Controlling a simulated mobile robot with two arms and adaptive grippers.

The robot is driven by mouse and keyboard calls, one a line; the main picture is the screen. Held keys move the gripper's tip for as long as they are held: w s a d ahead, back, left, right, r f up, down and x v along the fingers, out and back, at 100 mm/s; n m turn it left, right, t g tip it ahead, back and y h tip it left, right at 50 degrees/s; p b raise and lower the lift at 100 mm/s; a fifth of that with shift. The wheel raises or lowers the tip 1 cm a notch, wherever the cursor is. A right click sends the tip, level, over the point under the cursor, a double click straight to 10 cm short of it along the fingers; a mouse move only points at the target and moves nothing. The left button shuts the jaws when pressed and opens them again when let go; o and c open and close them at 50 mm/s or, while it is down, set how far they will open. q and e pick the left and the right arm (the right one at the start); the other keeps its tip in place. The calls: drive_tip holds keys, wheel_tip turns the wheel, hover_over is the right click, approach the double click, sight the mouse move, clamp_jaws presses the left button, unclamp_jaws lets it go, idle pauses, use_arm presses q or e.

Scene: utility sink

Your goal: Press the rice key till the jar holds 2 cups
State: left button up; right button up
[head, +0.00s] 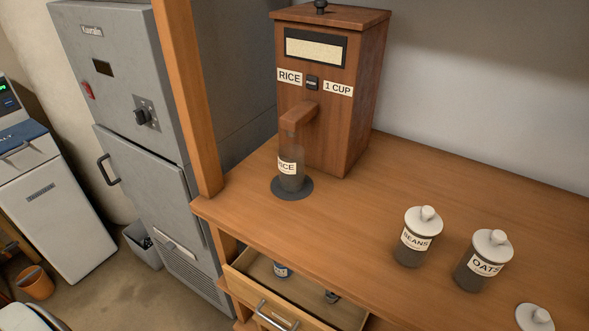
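A wooden rice dispenser (350,110) stands at the back of the wooden counter, with a window of pale grain near its top. A small dark key (312,82) sits between the RICE label (290,76) and the 1 CUP label (338,88). A clear jar labelled RICE (291,172) stands upright and lidless on a dark round pad (291,190) under the wooden spout (299,115). The jar looks dark inside; I cannot tell how much rice it holds. Neither gripper is in view.
Lidded jars of beans (411,252) and oats (477,277) stand at the right of the counter (380,205). A loose white lid (534,318) lies near the bottom right. An open drawer (345,314) juts out below the front edge. A wooden post (188,95) rises left of the dispenser.

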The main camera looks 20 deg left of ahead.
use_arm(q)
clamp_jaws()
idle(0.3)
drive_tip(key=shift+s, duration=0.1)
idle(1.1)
